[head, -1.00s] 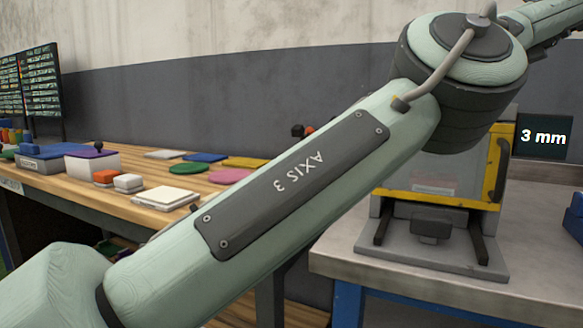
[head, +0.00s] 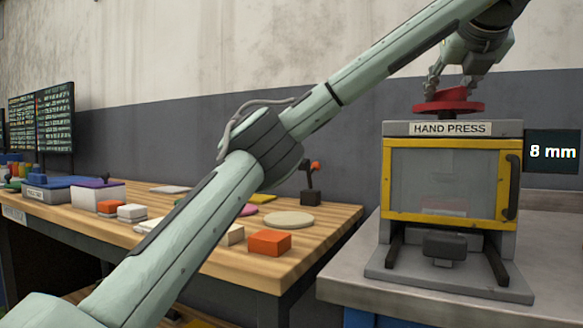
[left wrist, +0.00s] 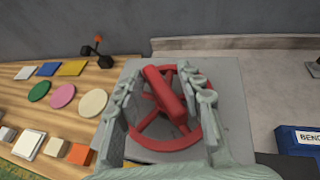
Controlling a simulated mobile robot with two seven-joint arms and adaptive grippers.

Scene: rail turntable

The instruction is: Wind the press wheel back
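The hand press (head: 450,128) stands on the grey bench with its yellow-framed front closed. Its red wheel (head: 455,107) lies flat on top; the wheel also shows in the left wrist view (left wrist: 165,138), with a thick red bar (left wrist: 166,94) across it. My left gripper (head: 452,88) is above the wheel, pointing down. In the left wrist view its two fingers (left wrist: 162,78) are spread on either side of the bar, with gaps visible. Whether a finger touches the bar is unclear. My right gripper is not in view.
A wooden table (head: 330,222) on the left holds coloured discs, blocks and a small black stand with an orange tip (head: 311,185). A blue bin (left wrist: 300,137) sits right of the press. The grey bench (head: 345,275) is clear before the press.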

